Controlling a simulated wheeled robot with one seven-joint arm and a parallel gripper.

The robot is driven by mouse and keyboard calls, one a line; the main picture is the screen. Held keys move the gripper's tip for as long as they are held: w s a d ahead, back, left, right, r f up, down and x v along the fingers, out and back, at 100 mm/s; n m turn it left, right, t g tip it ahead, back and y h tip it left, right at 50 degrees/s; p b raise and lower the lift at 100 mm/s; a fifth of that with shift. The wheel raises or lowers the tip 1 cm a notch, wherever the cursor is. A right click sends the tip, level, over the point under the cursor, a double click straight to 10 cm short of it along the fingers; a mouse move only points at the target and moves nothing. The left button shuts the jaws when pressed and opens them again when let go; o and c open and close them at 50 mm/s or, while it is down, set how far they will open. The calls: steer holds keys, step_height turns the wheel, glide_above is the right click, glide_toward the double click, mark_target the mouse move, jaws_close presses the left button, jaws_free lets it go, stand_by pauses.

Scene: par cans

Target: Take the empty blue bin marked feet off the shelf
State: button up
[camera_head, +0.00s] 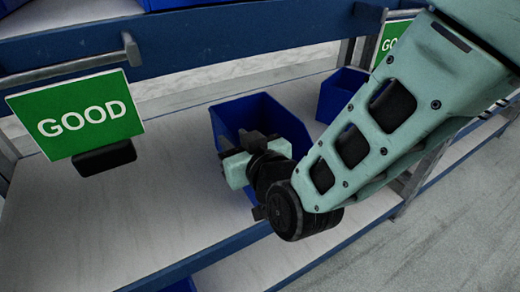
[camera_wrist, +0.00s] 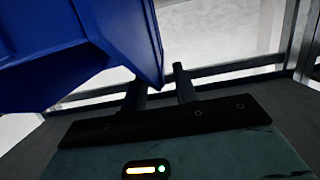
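A blue bin (camera_head: 262,113) stands on the white shelf board, and the part of its inside that shows looks empty. No "feet" marking shows on it. My gripper (camera_head: 247,139) is at the bin's near end and hides part of it. In the wrist view, a blue bin (camera_wrist: 70,50) fills the upper left, tilted in the picture. My gripper's two dark fingers (camera_wrist: 160,88) stand apart, with the bin's lower corner showing between them. I cannot tell whether either finger touches the bin.
A second blue bin (camera_head: 338,95) stands farther right on the same shelf (camera_head: 165,185), partly behind my arm. Another green sign (camera_head: 395,36) is at upper right. The shelf's left part is clear.

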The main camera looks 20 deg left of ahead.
steer(key=shift+w+a+f, duration=0.1)
steer(key=shift+w+a, duration=0.35)
steer(key=shift+a, duration=0.1)
jaws_close()
stand_by(1.1)
